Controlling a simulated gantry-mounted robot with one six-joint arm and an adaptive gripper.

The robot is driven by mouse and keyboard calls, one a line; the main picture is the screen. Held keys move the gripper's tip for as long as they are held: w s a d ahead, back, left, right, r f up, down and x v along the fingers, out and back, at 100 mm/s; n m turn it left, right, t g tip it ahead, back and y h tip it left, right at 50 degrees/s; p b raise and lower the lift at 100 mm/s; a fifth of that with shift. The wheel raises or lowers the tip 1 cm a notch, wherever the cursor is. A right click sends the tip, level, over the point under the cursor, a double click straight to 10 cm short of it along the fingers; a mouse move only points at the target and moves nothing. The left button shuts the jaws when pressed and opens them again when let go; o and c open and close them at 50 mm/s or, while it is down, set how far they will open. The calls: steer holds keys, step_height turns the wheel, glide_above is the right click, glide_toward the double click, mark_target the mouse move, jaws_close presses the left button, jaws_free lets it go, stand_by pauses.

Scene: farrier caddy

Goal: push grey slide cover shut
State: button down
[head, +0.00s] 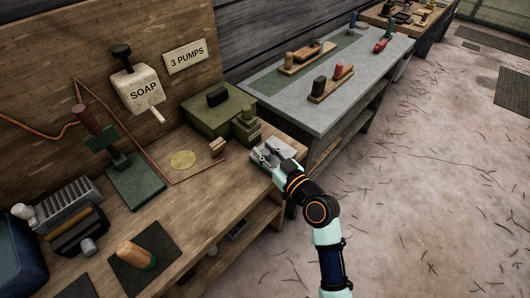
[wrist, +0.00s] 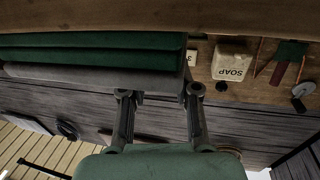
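A grey flat piece (head: 285,146), which looks like the slide cover, lies at the bench's right end in the head view, beside a green box (head: 205,119). My gripper (head: 264,156) is at this grey piece and hides part of it. In the wrist view my gripper (wrist: 159,94) is open, its two fingers apart with nothing between them. A grey bar (wrist: 85,75) with a dark green surface (wrist: 90,52) behind it lies close to the fingertips. I cannot tell whether the fingers touch it, or how far the cover is open.
A soap dispenser (head: 138,89) hangs on the back board beside a "3 PUMPS" sign (head: 186,56). A grey-topped table (head: 340,75) stands behind.

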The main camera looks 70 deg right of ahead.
steer(key=c, duration=0.8)
jaws_free()
steer(key=shift+s+d, duration=0.15)
steer(key=shift+d, duration=0.1)
steer(key=shift+a, duration=0.1)
steer(key=v, duration=1.2)
steer(key=shift+f, duration=0.1)
